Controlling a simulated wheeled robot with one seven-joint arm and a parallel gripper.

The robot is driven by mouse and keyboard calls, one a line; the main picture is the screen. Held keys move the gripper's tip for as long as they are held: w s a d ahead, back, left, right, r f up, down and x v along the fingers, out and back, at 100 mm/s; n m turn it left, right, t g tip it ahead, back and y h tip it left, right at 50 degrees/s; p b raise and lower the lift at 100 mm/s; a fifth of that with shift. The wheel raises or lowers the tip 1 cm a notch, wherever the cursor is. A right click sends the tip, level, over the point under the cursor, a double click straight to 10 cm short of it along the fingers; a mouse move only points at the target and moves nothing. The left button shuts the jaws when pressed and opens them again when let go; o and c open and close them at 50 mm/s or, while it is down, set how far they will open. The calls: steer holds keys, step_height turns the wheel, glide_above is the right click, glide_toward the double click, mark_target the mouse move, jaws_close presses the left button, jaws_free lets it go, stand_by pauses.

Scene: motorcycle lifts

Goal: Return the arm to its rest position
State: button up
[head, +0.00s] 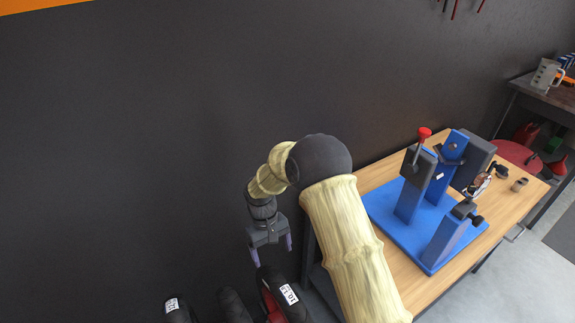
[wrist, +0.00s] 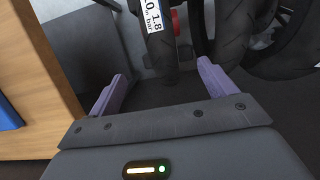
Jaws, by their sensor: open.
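My gripper (head: 272,246) hangs pointing down at the end of my arm, in front of the dark wall and left of the wooden workbench. In the wrist view its two purple fingers (wrist: 162,88) stand wide apart with nothing between them. My arm reaches up from the bottom of the head view, bends at a dark elbow and comes down on the left. Black tyres (head: 236,305) with white labels lie below the gripper. The wrist view shows a labelled tyre (wrist: 160,45) beyond the fingertips.
The wooden workbench (head: 388,262) stands right of my arm and carries a blue fixture (head: 412,222) with a red-knobbed lever (head: 424,134). A dark table (head: 545,97) with a mug (head: 545,74) is at the far right. The dark wall (head: 130,150) is close behind; the space left of the gripper looks clear.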

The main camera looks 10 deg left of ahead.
steer(key=s+d+r+m+t+y+p, duration=0.1)
steer(key=s+d+r+p, duration=0.4)
steer(key=d+r, duration=0.7)
steer(key=s+d+r+m+t+p, duration=0.4)
steer(key=s+d+r, duration=0.4)
steer(key=d+r, duration=0.5)
step_height(320, 180, up, 3)
steer(key=shift+s+m+y+p, duration=0.2)
steer(key=shift+m+y+p, duration=0.2)
steer(key=shift+m+p, duration=0.65)
